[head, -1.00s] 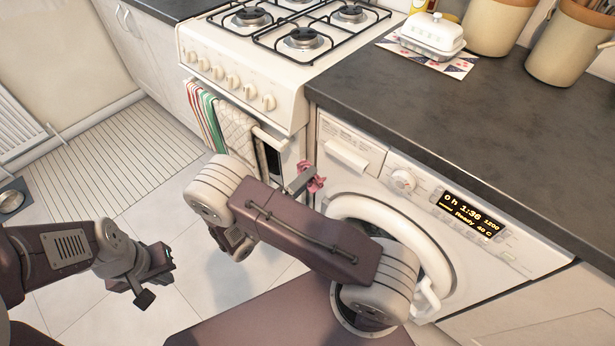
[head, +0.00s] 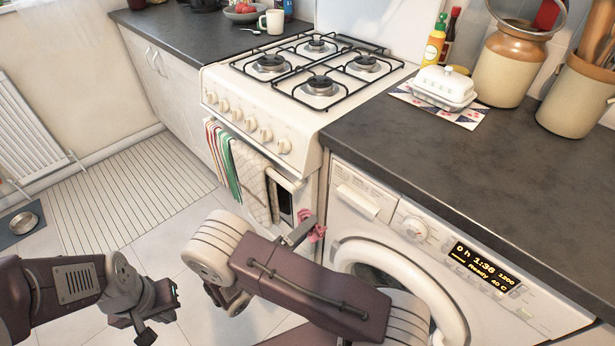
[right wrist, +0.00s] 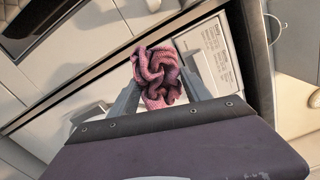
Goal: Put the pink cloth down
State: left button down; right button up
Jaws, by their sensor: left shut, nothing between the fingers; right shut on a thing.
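The pink cloth (head: 318,232) is a small crumpled bundle. It hangs in front of the gap between the stove and the washing machine, near the washer's upper left corner. My right gripper (head: 303,230) is shut on it; in the right wrist view the cloth (right wrist: 158,76) bulges between the two fingers (right wrist: 162,92). The cloth looks held in the air, below counter height. My left gripper (head: 160,312) is shut and empty over the floor at the lower left.
The dark worktop (head: 440,140) has a wide clear stretch above the washing machine (head: 400,250). A white butter dish (head: 444,87), a card and stoneware jars stand at its back. The stove (head: 300,90) has towels (head: 245,180) on its front rail. A metal bowl (head: 24,222) sits on the floor.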

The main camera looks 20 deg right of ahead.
jog(key=r+n+t, duration=0.1)
jog(key=r+n+t+y, duration=0.1)
jog(key=n+t+y+p, duration=0.1)
jog(key=shift+s+d+r+t, duration=0.35)
jog(key=shift+r+t, duration=0.05)
notch_tip(320, 180, up, 17)
jog(key=p, duration=2.2)
jog(key=shift+w+f, duration=0.1)
